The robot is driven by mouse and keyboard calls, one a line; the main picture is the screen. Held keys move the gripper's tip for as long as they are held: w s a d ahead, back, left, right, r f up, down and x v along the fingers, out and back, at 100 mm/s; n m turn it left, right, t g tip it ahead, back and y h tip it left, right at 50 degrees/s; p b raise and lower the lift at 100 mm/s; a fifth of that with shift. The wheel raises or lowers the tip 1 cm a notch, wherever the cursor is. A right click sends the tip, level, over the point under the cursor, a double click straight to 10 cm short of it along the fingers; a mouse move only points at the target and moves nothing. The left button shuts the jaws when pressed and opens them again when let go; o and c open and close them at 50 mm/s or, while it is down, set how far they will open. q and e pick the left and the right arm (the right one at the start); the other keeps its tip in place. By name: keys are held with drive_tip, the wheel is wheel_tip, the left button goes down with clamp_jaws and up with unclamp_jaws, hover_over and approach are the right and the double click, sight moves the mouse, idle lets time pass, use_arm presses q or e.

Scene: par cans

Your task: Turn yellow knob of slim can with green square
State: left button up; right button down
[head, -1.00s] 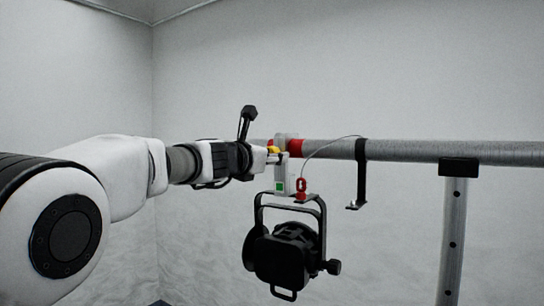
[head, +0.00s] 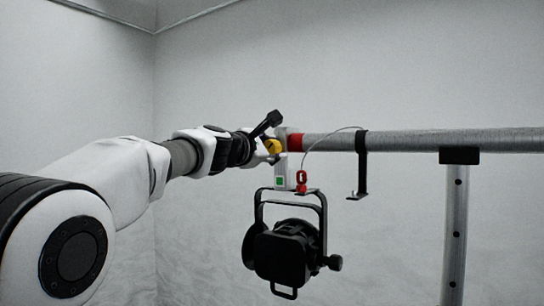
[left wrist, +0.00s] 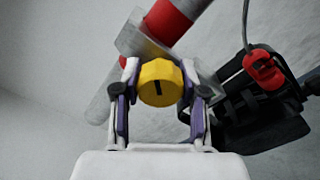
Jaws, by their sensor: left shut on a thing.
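The yellow knob (head: 273,146) sits on the clamp of the slim can, at the pipe's left end. In the left wrist view the yellow knob (left wrist: 160,83) shows a dark slot mark and lies between my fingers. My left gripper (head: 268,147) is shut on it, with one finger on each side; it also shows in the left wrist view (left wrist: 160,95). The green square (head: 279,181) is on the clamp's pale lower part. The black can (head: 283,252) hangs below from its yoke. My right gripper is not in view.
The clamp grips a grey horizontal pipe (head: 430,142) with a red band (head: 296,142). A red carabiner (head: 301,180) on a thin cable and a black strap hook (head: 361,165) hang nearby. A metal post (head: 453,230) stands at right.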

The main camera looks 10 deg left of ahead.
use_arm(q)
drive_tip(key=m+b, duration=0.3)
drive_tip(key=m, duration=0.3)
drive_tip(key=shift+f, duration=0.1)
drive_tip(key=m+b, duration=0.2)
drive_tip(key=m, duration=0.4)
drive_tip(key=shift+m, duration=0.4)
drive_tip(key=m+b, duration=0.1)
drive_tip(key=m, duration=0.5)
drive_tip(key=shift+m+b, duration=0.3)
drive_tip(key=shift+b, duration=0.05)
drive_tip(key=m, duration=0.6)
drive_tip(key=shift+b, duration=0.3)
drive_tip(key=m, duration=0.5)
drive_tip(key=shift+h, duration=0.4)
drive_tip(key=m, duration=0.3)
drive_tip(key=shift+m, duration=0.4)
drive_tip(key=m, duration=0.3)
drive_tip(key=shift+m, duration=0.3)
drive_tip(key=m, duration=0.4)
drive_tip(key=shift+m, duration=0.3)
drive_tip(key=m, duration=0.6)
drive_tip(key=shift+p, duration=0.4)
drive_tip(key=m, duration=0.5)
drive_tip(key=shift+m, duration=0.4)
